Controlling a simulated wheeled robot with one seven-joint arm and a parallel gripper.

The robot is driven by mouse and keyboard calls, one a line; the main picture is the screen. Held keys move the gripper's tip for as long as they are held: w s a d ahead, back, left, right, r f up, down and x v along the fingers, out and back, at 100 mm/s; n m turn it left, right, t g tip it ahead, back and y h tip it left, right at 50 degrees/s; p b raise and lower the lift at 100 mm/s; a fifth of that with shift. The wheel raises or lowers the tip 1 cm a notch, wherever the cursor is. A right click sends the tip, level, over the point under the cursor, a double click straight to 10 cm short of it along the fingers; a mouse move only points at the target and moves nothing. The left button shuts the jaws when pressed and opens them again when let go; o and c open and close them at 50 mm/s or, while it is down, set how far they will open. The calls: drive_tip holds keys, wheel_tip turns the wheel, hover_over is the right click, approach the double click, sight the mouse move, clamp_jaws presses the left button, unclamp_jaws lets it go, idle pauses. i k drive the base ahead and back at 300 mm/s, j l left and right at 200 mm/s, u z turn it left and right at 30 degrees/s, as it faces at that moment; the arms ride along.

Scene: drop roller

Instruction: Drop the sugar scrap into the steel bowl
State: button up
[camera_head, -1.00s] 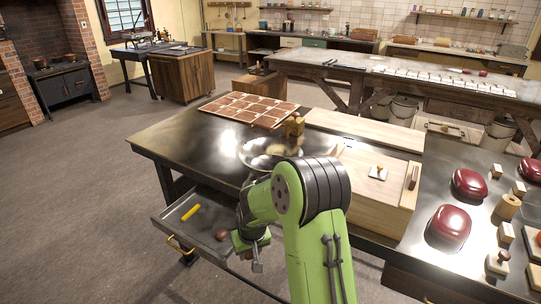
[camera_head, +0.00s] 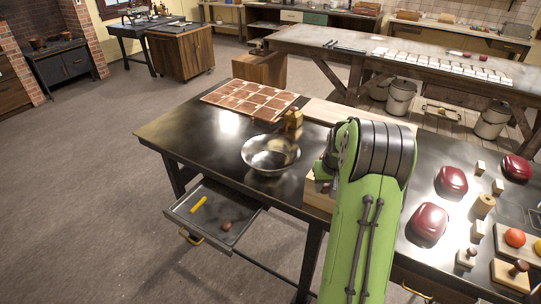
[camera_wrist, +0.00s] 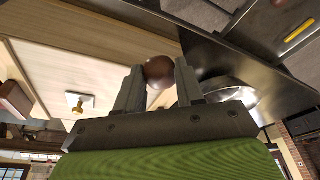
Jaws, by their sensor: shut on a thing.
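In the wrist view my gripper (camera_wrist: 157,78) is shut on a smooth, rounded dark brown piece, which I take for the sugar scrap (camera_wrist: 160,71). In the head view my arm hides the fingertips and the held piece. The steel bowl (camera_head: 258,161) stands upright on the dark table, left of my wrist. It also shows in the wrist view (camera_wrist: 228,92), right of the fingers and apart from them.
A brass-coloured block (camera_head: 293,119) stands behind the bowl, near a tiled board (camera_head: 250,99). A pale wooden box (camera_head: 318,197) sits partly behind my arm.

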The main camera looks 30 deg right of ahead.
sight(271, 159)
drive_tip(key=i, duration=1)
